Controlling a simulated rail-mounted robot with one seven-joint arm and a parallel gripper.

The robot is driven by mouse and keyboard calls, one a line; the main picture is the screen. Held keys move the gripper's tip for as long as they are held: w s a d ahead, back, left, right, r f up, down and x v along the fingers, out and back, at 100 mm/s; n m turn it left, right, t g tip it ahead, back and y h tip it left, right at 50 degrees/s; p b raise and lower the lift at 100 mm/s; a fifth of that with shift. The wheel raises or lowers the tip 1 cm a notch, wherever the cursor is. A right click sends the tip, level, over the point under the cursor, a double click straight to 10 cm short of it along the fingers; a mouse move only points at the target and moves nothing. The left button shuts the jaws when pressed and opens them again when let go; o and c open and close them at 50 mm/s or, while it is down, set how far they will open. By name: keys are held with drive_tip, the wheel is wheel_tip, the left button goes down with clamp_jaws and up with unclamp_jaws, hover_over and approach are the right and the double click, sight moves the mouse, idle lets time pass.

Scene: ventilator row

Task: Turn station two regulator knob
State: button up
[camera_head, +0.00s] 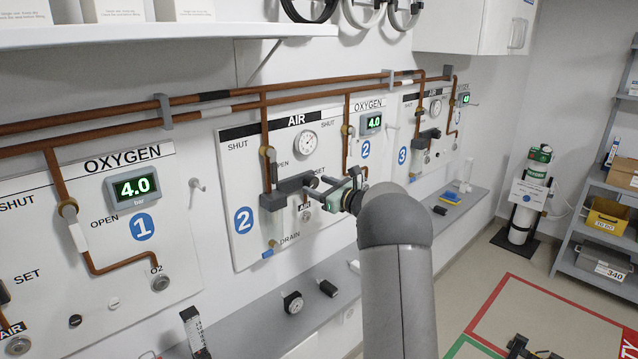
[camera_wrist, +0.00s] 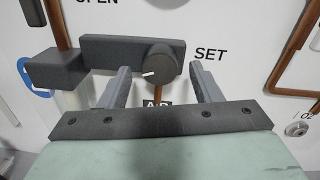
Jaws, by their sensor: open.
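The station two panel (camera_head: 243,175) carries a blue disc marked 2 (camera_head: 243,220), a round gauge (camera_head: 306,144) and a dark grey regulator body (camera_head: 285,190). In the wrist view the round dark regulator knob (camera_wrist: 161,68) stands at the right end of the regulator body (camera_wrist: 110,52), beside the SET label. A short white mark on it points left. My gripper (camera_wrist: 160,74) is open, with one finger on each side of the knob and a visible gap on both sides. In the head view my gripper (camera_head: 322,195) is at the regulator and partly hides the knob.
Copper pipes (camera_head: 265,125) run across and down the panels. A grey shelf (camera_head: 250,330) below holds a small round gauge (camera_head: 293,303) and a dark block (camera_head: 328,288). The station one panel (camera_head: 60,200) is at left, station three (camera_head: 415,155) at right.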

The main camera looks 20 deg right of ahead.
drive_tip(key=shift+w, duration=0.25)
drive_tip(key=c, duration=1)
drive_tip(key=shift+f+n+b, duration=0.2)
drive_tip(key=shift+n+b, duration=0.2)
drive_tip(key=shift+b, duration=0.5)
